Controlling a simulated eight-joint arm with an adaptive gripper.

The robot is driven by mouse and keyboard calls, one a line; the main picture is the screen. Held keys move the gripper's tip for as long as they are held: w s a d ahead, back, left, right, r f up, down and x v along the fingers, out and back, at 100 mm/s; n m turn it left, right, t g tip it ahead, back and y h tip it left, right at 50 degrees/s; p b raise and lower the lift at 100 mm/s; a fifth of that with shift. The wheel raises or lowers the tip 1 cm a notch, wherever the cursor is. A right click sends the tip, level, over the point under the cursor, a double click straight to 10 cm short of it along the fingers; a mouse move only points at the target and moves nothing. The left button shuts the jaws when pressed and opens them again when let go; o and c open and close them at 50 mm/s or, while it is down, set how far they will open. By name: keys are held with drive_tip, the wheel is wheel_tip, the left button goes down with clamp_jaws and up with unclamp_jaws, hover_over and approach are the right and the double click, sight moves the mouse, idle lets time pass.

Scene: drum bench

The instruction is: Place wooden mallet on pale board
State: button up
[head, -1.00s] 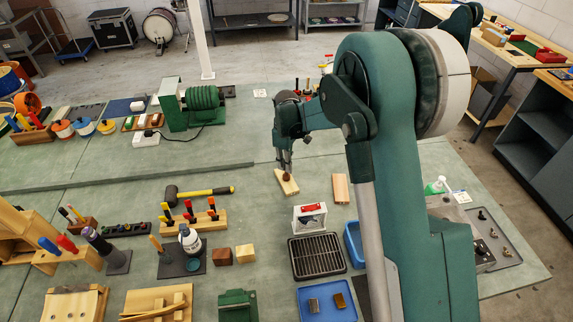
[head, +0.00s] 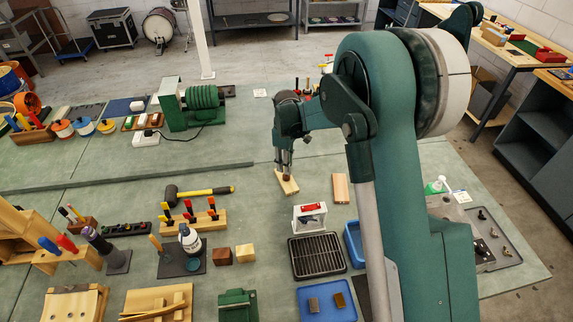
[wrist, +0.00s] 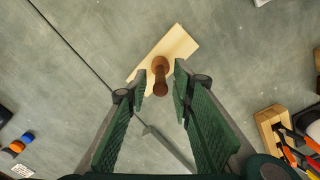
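The wooden mallet (wrist: 160,76) is small and reddish brown. It is at the pale board (wrist: 178,46), with one end over the board and the other reaching past its near edge in the wrist view; whether it stands or leans is unclear. In the head view the mallet (head: 285,178) shows as a small brown spot on the board (head: 292,189). My gripper (wrist: 160,82) is open, its green fingers on either side of the mallet with a gap to each. In the head view my gripper (head: 284,168) is directly above the board.
A second pale block (head: 340,188) lies to the right. A black mallet with a yellow handle (head: 207,191) and a tool rack (head: 192,222) are to the left. A white stand (head: 309,217) and a black grate tray (head: 317,257) are nearer. Bench around the board is clear.

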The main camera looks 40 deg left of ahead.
wheel_tip(320, 180, up, 12)
drive_tip(key=shift+b, duration=0.3)
idle(0.3)
idle(0.5)
idle(0.4)
